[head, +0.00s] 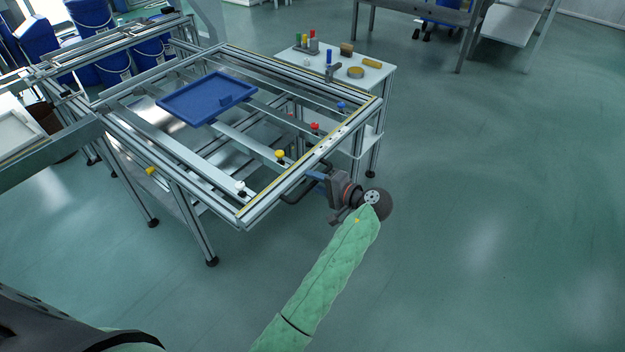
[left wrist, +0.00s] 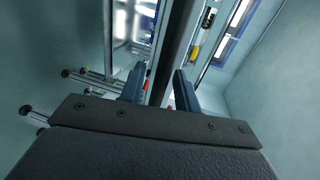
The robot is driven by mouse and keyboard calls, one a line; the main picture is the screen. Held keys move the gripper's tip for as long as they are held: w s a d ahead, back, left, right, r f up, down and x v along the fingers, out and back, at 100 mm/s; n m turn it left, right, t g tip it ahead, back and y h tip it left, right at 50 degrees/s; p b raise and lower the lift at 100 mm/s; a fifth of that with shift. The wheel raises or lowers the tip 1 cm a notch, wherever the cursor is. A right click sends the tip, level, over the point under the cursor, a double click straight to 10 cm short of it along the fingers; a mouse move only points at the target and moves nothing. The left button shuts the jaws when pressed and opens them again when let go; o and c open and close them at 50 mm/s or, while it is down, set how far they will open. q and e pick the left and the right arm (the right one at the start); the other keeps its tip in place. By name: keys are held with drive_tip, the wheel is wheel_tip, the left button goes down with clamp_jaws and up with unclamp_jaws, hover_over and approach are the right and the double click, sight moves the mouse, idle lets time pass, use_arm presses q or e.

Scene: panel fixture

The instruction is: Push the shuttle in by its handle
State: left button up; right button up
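The fixture's aluminium frame (head: 285,200) stands at upper left in the head view. A black bar handle (head: 291,199) sticks out from its near right side. I cannot clearly tell which part is the shuttle. My left gripper (head: 316,176) is at this handle, its blue fingers pointing toward the frame. In the left wrist view the two fingers (left wrist: 160,86) stand apart, with a long dark bar (left wrist: 176,50) running between them. A gap shows beside the left finger; whether the other finger touches the bar is unclear. My right gripper is not in view.
A blue tray (head: 185,105) lies on the frame's rails. White (head: 240,187), yellow (head: 280,155), red (head: 314,127) and blue (head: 341,106) knobs line the right side. A small white table (head: 378,76) with coloured parts stands behind. The floor (head: 490,190) to the right is clear.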

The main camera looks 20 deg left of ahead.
use_arm(q)
drive_tip(key=shift+c, duration=0.2)
clamp_jaws()
drive_tip(key=shift+a, duration=0.1)
